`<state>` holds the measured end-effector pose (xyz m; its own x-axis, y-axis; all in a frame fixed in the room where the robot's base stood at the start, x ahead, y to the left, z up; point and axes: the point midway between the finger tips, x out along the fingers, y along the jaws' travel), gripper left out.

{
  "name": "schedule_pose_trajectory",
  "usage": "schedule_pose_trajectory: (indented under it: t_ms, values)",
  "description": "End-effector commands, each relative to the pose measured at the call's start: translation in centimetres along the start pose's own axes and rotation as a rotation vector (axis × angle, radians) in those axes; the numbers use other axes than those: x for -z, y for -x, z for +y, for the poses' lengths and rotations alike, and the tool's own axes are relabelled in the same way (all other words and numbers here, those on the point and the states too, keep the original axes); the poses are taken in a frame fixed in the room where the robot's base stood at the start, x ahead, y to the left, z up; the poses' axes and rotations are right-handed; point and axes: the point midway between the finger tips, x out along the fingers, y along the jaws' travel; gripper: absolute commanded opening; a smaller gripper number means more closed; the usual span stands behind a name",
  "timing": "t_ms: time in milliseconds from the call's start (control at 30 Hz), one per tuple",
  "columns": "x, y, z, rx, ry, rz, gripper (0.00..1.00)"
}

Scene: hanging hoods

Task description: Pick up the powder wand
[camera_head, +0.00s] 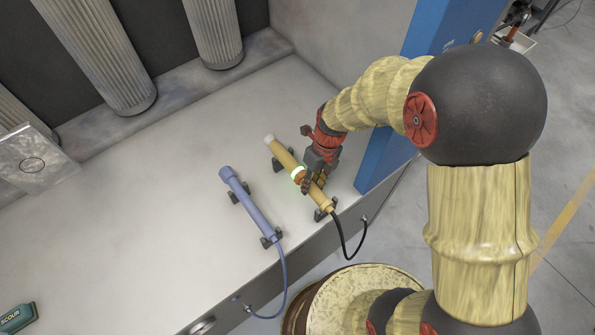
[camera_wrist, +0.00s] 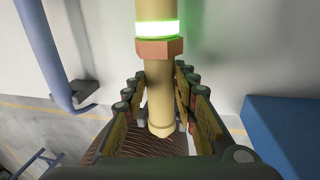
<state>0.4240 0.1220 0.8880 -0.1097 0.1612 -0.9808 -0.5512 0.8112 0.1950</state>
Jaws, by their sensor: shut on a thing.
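A yellow wand (camera_head: 284,157) with a glowing green ring lies slanted on the pale bench, its dark cable hanging off the front edge. My gripper (camera_head: 313,184) is around it just below the ring, with the jaws shut on it. In the wrist view the yellow wand (camera_wrist: 157,90) runs between the two fingers of my gripper (camera_wrist: 159,104), below an orange collar. The wand is at its dark holders; I cannot tell whether it is raised from them. A blue-violet wand (camera_head: 250,207) rests in two dark holders to the left.
The blue-violet wand's hose (camera_head: 284,283) hangs over the front edge. A blue post (camera_head: 392,160) stands close right of my gripper. Ribbed grey filters (camera_head: 100,55) hang at the back. A green "SCOUR" object (camera_head: 17,318) lies front left.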

Motion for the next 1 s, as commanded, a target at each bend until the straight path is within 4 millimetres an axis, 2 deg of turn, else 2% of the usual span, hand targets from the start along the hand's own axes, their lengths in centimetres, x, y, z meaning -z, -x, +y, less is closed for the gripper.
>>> schedule_pose_trajectory:
  t_ms: [367,467,800,1000]
  values:
    - [-0.1,0.6,0.1,0.001,0.000,-0.003,0.00]
    - [-0.1,1.9,0.3,0.002,0.000,-0.004,0.00]
    - [-0.1,8.0,1.5,0.002,0.001,-0.004,0.00]
    - [-0.1,9.9,1.9,0.001,0.000,-0.003,0.00]
